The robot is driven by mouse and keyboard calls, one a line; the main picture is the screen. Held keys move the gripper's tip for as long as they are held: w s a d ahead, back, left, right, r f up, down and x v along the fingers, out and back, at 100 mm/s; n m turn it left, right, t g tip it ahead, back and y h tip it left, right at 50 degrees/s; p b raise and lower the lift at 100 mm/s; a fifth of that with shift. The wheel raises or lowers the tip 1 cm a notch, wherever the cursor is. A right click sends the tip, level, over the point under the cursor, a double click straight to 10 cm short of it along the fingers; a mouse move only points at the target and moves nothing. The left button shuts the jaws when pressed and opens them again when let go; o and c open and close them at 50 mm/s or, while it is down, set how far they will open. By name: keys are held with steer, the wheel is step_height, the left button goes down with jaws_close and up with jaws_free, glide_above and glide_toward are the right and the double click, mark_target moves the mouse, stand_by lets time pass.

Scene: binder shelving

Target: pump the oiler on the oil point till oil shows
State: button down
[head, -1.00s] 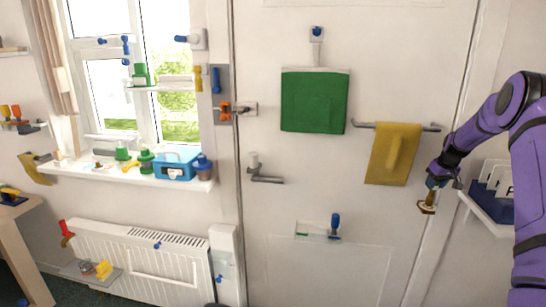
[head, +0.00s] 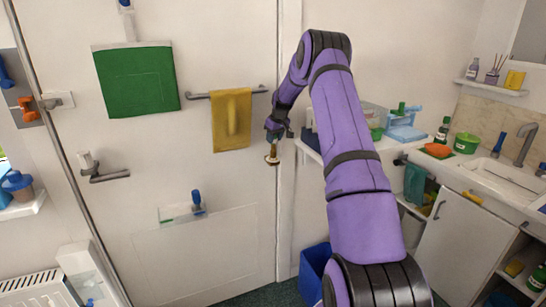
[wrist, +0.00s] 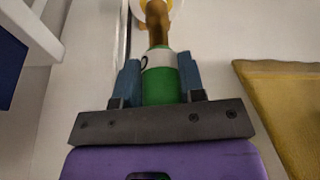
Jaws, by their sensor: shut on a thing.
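My gripper (head: 277,130) is shut on a small green-bodied thing (wrist: 160,87) that I take to be the oiler. In the wrist view it sits between the blue fingers, with a white band and a brown-gold neck pointing away from the gripper. In the head view its brass-coloured end (head: 272,157) hangs below the gripper, beside the door's right edge and right of the yellow cloth. I cannot make out an oil point, and no oil can be seen.
The white door (head: 215,170) carries a yellow cloth (head: 231,120) on a rail, a green panel (head: 136,80) and a lever handle (head: 108,174). A shelf stands just right of the gripper. A sink counter (head: 480,185) is at the right and a blue bin (head: 315,270) below.

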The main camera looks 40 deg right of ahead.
steer(key=shift+r, duration=3.6)
steer(key=s+a, duration=0.5)
steer(key=s, duration=0.5)
steer(key=shift+s+a, duration=0.3)
steer(key=shift+a, duration=0.1)
